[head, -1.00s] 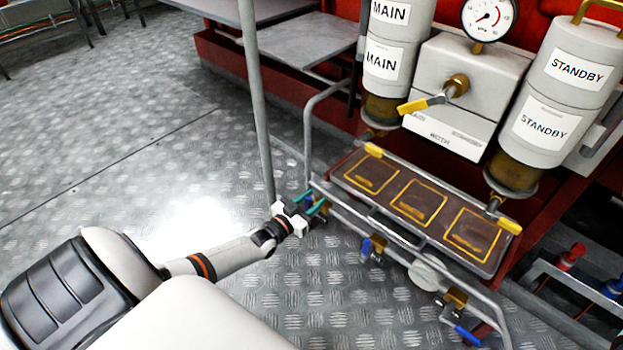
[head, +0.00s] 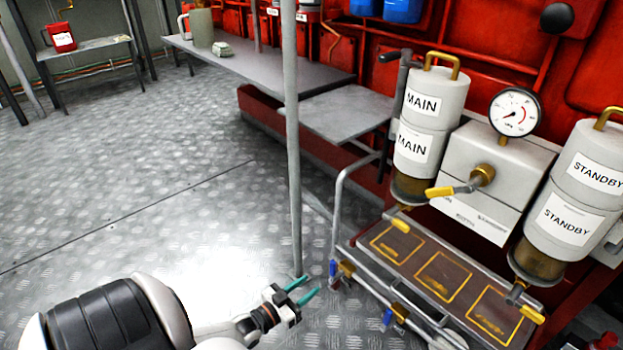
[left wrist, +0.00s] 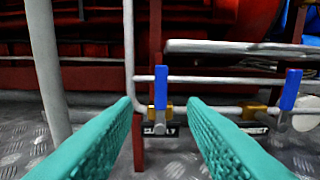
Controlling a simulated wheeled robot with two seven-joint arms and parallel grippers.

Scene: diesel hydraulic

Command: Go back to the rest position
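My left gripper (head: 304,291) is open and empty, its two teal fingers apart above the chequer-plate floor. It is left of a blue-handled valve (head: 333,270) on the low pipe and apart from it. In the left wrist view the fingers (left wrist: 165,115) point toward the pipe, with one blue lever (left wrist: 161,88) between them and another blue lever (left wrist: 290,89) to the right. Nothing is between the fingertips. My right gripper is not in either view.
A grey post (head: 292,150) stands close behind the gripper. The filter unit, with the MAIN canister (head: 424,130), STANDBY canister (head: 566,205), gauge (head: 516,112) and drip tray (head: 395,226), is at right. A workbench (head: 250,75) stands behind. The floor at left is clear.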

